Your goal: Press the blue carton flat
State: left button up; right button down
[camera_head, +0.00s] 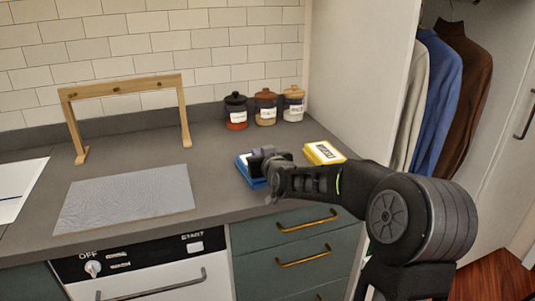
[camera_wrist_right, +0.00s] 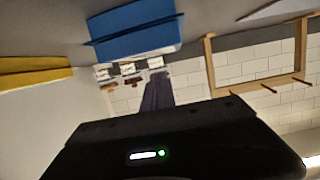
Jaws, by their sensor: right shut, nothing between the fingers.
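The blue carton (camera_head: 243,170) lies low on the grey counter near its front edge, partly hidden by my right gripper. In the right wrist view the blue carton (camera_wrist_right: 135,32) shows at the top, with a crease or flap edge along one side. My right gripper (camera_head: 260,160) is at the carton, its fingers shut with nothing between them. In the wrist view its closed fingers (camera_wrist_right: 158,93) show apart from the carton in the picture; whether they touch it I cannot tell. My left gripper is not in view.
A yellow carton (camera_head: 323,152) lies to the right of the blue one. Three lidded jars (camera_head: 265,107) stand at the back. A wooden frame (camera_head: 125,88) and a grey mat (camera_head: 125,198) are on the left. Drawers with handles (camera_head: 306,220) are below the counter.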

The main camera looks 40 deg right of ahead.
pick_arm(q)
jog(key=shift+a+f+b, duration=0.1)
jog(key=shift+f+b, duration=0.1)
jog(key=shift+b, duration=0.3)
pick_arm(e)
jog(key=r+v, duration=0.1)
jog(key=v, duration=0.9)
jog(key=shift+r, duration=0.2)
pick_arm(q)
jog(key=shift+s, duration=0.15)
